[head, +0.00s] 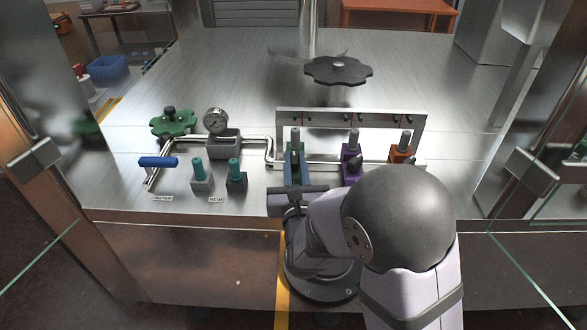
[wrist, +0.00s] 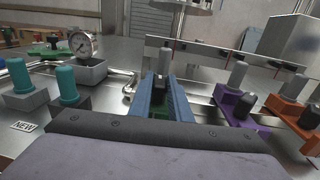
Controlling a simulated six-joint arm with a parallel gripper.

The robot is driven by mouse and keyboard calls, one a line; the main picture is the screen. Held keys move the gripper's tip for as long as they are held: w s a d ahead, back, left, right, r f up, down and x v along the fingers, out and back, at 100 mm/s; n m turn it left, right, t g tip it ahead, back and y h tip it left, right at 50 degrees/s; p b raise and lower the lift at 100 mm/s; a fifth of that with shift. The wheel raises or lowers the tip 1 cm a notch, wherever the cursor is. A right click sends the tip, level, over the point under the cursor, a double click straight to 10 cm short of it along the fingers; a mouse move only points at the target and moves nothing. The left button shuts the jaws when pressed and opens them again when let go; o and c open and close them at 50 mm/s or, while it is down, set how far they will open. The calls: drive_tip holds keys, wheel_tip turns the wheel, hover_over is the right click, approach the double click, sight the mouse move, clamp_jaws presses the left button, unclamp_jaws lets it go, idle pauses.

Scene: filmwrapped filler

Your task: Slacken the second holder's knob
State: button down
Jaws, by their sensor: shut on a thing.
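Three holders stand in a row on the rail: a green one (head: 300,147) at left, a purple one (head: 351,153) in the middle and an orange one (head: 401,154) at right. Each carries a grey cylinder. The purple holder, second from either end, shows its black knob (wrist: 249,102) in the wrist view, free and untouched. My gripper (head: 295,160) is at the green holder, left of the purple one. Its two blue fingers (wrist: 164,95) are shut on the green holder's knob, which is mostly hidden between them. My wrist hides part of the purple holder's front in the head view.
Two teal-capped fittings (head: 198,170) stand at left near the NEW label (head: 216,200). Behind them are a pressure gauge (head: 215,121), a green handwheel (head: 173,122) and a blue-handled valve (head: 158,162). A metal frame (head: 350,114) stands behind the holders.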

drive_tip(key=shift+r+n+y, duration=0.15)
drive_tip(key=shift+n+y, duration=0.25)
drive_tip(key=shift+y, duration=0.2)
drive_tip(key=c, duration=1.6)
unclamp_jaws()
drive_tip(key=shift+c, duration=0.2)
drive_tip(key=shift+s, duration=0.1)
drive_tip(key=shift+s+d+b, duration=0.2)
drive_tip(key=shift+s+b, duration=0.55)
drive_tip(key=shift+s, duration=0.35)
drive_tip(key=b, duration=0.3)
drive_tip(key=shift+s+d+f+b, duration=0.1)
drive_tip(key=shift+f+b, duration=0.2)
drive_tip(key=shift+s+b, duration=0.1)
drive_tip(key=shift+b, duration=0.55)
